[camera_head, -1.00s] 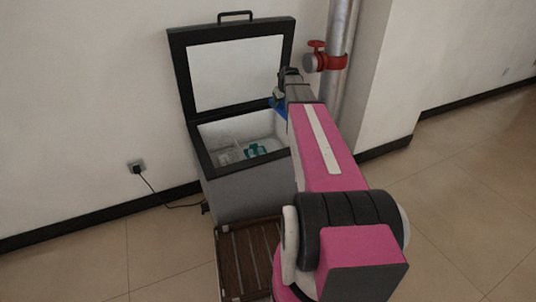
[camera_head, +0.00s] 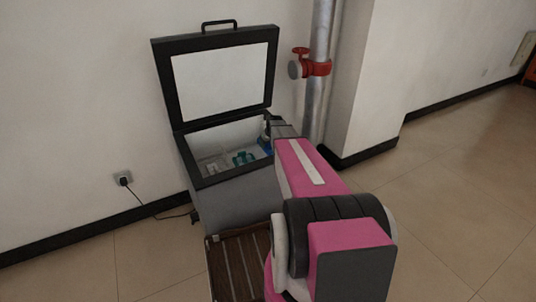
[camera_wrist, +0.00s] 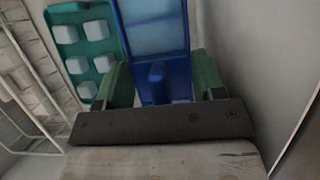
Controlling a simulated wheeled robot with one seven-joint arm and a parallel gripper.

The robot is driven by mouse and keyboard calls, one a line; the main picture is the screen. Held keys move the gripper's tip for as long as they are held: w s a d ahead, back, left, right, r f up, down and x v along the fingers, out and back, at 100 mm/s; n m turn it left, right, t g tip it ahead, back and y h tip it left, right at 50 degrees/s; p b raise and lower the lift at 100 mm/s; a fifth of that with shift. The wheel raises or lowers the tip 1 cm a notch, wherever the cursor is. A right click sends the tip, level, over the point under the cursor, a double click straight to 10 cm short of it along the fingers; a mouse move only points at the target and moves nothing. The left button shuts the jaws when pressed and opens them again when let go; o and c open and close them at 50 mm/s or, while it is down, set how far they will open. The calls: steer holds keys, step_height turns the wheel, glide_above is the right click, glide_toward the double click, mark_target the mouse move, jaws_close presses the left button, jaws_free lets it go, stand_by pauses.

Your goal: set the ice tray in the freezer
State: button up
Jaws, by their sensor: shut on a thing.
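The freezer (camera_head: 240,199) is a grey chest with a dark rim, its lid (camera_head: 222,80) raised against the wall. My gripper (camera_wrist: 161,80) has green fingers shut on the upright tab of a blue ice tray (camera_wrist: 152,35). In the head view the blue ice tray (camera_head: 265,143) shows as a small patch at the freezer's right inner side, mostly hidden by my arm. In the wrist view the tray is inside the chest, close beside a green tray with pale cubes (camera_wrist: 84,48). Whether it touches the floor cannot be told.
A white wire basket (camera_wrist: 32,75) stands left of the green tray. The chest's light inner wall (camera_wrist: 245,40) is close on the right. A slatted wooden platform (camera_head: 236,262) is in front of the freezer. A pipe with a red valve (camera_head: 313,67) stands to the right.

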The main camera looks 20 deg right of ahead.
steer(key=shift+f, duration=3.6)
steer(key=shift+f, duration=0.15)
steer(key=o, duration=0.9)
steer(key=v, duration=1.2)
steer(key=shift+w, duration=0.1)
